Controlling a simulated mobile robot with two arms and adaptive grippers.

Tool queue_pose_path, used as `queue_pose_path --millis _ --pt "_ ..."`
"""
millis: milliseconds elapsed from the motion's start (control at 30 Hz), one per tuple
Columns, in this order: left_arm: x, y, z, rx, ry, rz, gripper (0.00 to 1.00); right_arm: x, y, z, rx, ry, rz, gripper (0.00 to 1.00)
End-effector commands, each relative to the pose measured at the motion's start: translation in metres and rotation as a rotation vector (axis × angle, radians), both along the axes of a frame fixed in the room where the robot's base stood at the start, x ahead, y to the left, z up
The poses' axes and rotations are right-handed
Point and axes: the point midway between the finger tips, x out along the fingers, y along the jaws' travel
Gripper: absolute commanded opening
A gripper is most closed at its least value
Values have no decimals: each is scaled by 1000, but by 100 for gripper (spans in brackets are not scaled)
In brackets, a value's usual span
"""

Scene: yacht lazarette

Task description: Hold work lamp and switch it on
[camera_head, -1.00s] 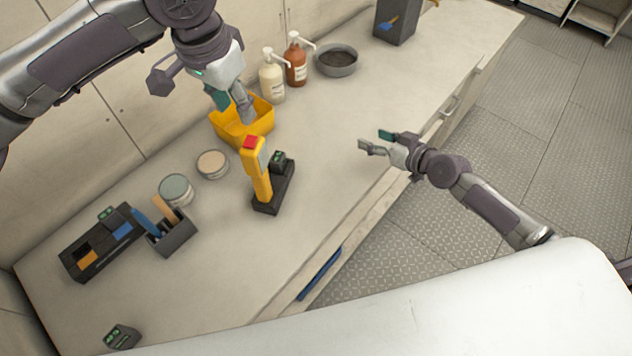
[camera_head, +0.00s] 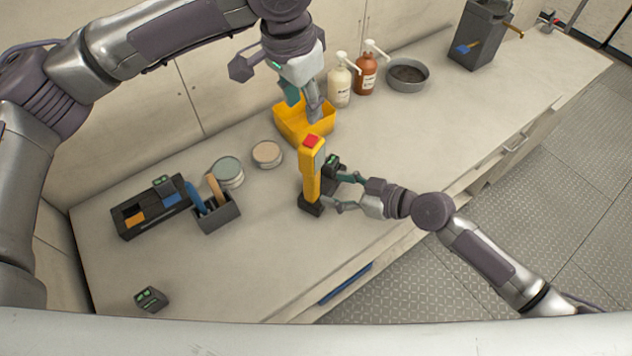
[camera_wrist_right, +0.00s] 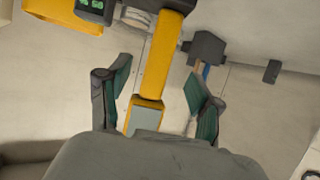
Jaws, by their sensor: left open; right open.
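The work lamp (camera_head: 310,178) is a yellow upright bar with a red top. It stands in a black dock (camera_head: 311,207) on the counter. My right gripper (camera_head: 335,190) is open close to the lamp's right side. In the right wrist view the lamp (camera_wrist_right: 157,70) shows between the two spread fingers, with gaps on both sides. My left gripper (camera_head: 305,104) is open above the yellow bin (camera_head: 300,126), behind the lamp; its fingertips are partly lost against the bin.
Two pump bottles (camera_head: 340,85) and a grey bowl (camera_head: 408,76) stand behind right. Two round tins (camera_head: 266,154), a small tool holder (camera_head: 217,215) and a black tray (camera_head: 151,214) lie left. A small black block (camera_head: 151,299) sits front left. The counter front is mostly clear.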

Motion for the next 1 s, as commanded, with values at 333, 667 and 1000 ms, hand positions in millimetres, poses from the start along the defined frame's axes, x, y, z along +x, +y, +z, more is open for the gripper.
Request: queue_pose_path --millis 333,667,1000 --pt "0 0 0 0 0 0 42 28 48 -23 0 0 -1 65" --pt "0 0 0 0 0 0 42 34 59 -29 -2 -1 -1 65" --pt "0 0 0 0 0 0 42 34 59 -29 -1 0 -2 35"
